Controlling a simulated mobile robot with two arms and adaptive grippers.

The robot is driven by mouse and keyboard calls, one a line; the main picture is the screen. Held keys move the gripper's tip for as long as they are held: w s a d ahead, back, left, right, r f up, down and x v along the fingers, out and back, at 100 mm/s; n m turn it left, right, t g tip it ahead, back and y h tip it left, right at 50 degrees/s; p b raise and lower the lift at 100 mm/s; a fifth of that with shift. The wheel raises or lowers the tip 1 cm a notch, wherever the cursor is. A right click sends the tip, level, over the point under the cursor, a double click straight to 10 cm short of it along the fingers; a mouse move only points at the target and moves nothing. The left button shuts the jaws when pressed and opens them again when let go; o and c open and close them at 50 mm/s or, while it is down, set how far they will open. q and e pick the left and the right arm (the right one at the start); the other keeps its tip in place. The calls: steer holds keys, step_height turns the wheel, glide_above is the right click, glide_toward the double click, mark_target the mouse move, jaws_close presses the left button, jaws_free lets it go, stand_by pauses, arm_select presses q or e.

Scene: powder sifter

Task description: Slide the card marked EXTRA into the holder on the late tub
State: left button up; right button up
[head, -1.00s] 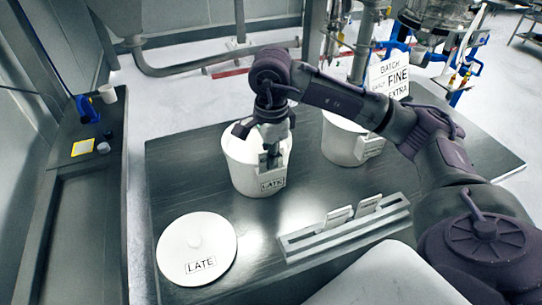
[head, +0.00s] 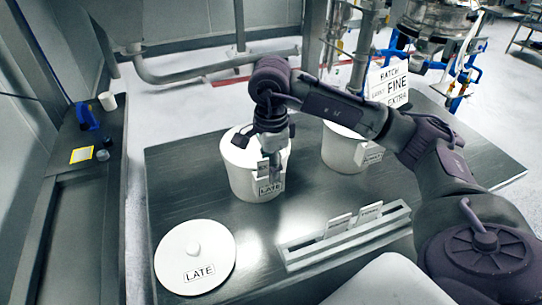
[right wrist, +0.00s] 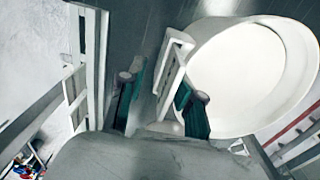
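The late tub (head: 240,181) is a white round tub with a LATE label on its front. Its holder shows beside the label, with a small white card (head: 263,170) upright there; its print is too small to read surely. My right gripper (head: 277,178) is at the tub's front, just right of this card. In the right wrist view, its two green-padded fingers (right wrist: 160,105) stand apart, either side of the white holder piece (right wrist: 175,65) at the tub's rim. Neither finger clearly grips anything. How deep the card sits is hidden. My left gripper is out of view.
A rack (head: 345,246) with two cards stands front right on the dark table. A white lid marked LATE (head: 195,262) lies front left. A second white tub (head: 340,152) stands behind my right arm. A sign (head: 392,84) reads BATCH, FINE, EXTRA, partly hidden.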

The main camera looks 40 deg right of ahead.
step_height(320, 180, up, 12)
stand_by(0.5)
steer(key=shift+f, duration=0.15)
